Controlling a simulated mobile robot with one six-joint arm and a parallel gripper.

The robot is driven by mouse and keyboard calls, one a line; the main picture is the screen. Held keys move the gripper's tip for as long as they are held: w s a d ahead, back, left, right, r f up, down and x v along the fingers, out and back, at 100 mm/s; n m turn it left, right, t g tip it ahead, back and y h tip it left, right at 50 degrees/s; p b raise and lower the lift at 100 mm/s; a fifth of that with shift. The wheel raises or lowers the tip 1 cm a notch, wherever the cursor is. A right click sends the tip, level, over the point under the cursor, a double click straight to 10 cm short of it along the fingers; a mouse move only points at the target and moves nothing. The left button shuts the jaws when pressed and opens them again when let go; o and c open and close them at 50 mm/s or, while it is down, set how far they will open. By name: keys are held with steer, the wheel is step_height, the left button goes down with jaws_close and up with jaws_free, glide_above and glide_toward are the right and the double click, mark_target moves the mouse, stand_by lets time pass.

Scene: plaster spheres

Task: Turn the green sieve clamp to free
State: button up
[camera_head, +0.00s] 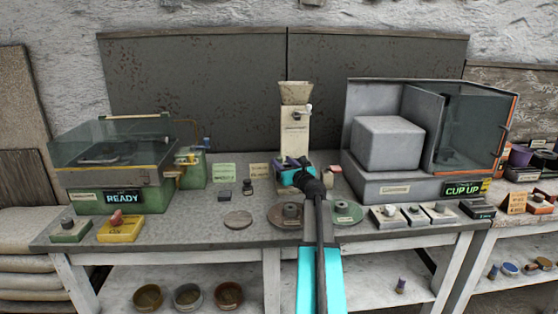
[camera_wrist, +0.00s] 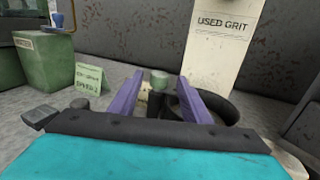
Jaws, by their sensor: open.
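My gripper (camera_head: 297,163) is open, its purple fingers pointing at the base of the hopper machine (camera_head: 295,130). In the wrist view the fingers (camera_wrist: 158,90) stand apart, with a short dark post topped by a pale green knob (camera_wrist: 159,79) showing between them. This looks like the sieve clamp; I cannot tell its setting or whether a finger touches it. A dark round rim (camera_wrist: 217,107) lies behind the right finger. In the head view my gripper hides the clamp.
A green machine marked READY (camera_head: 120,199) stands left, a grey cabinet marked CUP UP (camera_head: 462,189) right. Brown (camera_head: 275,214) and green (camera_head: 353,213) discs with knobs lie in front. Small cards (camera_head: 224,172) stand left of the hopper. A flat disc (camera_head: 238,220) lies near the front edge.

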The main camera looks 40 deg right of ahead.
mark_target(280, 160)
steer(key=shift+x, duration=1.85)
steer(key=shift+a, duration=0.1)
steer(key=shift+c, duration=0.4)
steer(key=c, duration=1)
